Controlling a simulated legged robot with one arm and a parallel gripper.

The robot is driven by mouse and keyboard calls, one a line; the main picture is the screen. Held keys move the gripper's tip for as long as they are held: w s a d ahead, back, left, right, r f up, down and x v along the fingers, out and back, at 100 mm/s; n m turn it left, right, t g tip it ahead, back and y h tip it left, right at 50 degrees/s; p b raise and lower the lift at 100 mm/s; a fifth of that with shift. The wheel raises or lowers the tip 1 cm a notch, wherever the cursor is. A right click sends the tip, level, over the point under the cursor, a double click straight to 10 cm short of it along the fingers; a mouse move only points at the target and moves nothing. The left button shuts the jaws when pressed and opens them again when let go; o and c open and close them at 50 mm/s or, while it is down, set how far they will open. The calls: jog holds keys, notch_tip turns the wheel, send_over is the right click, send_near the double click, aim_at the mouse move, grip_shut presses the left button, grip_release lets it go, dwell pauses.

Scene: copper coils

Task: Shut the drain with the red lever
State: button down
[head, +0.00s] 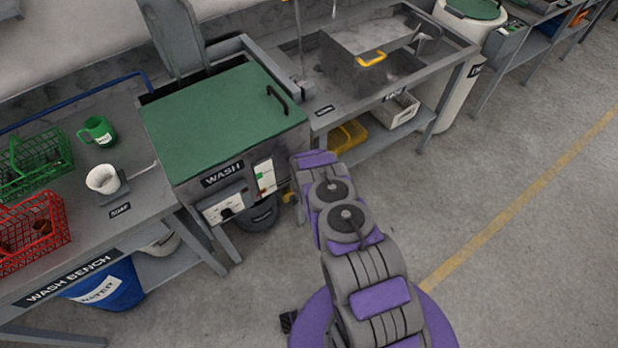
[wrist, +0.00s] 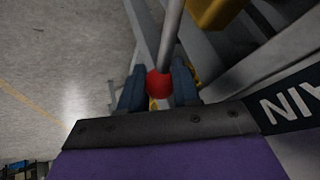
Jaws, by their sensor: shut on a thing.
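The red lever's ball knob (wrist: 159,84) shows in the wrist view at the end of a grey rod (wrist: 171,35). My gripper (wrist: 158,92) has its two dark blue fingers on either side of the red knob, shut on it. In the head view my arm reaches to the front of the wash tank (head: 225,130), below its right corner. The arm hides the gripper, the lever and the drain there. A label (wrist: 300,105) ending in "IN" shows at the right of the wrist view.
The wash tank has a green lid with a dark handle (head: 278,98). A black round tub (head: 262,216) stands under the tank. A yellow bin (head: 346,136) sits on the lower shelf to the right. The floor (head: 520,180) at the right is clear.

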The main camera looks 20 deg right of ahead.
jog(key=shift+a+r+h+b, duration=0.3)
jog(key=shift+a+h+b, duration=0.15)
jog(key=shift+b, duration=0.45)
jog(key=shift+a+r+n+t+h+b, duration=0.2)
jog(key=shift+r+n+t+h+b, duration=0.1)
jog(key=shift+r+t+b, duration=0.2)
jog(key=shift+s+r+h, duration=0.15)
jog(key=shift+h, duration=0.1)
jog(key=c, duration=0.8)
grip_release()
jog(key=shift+c, duration=0.2)
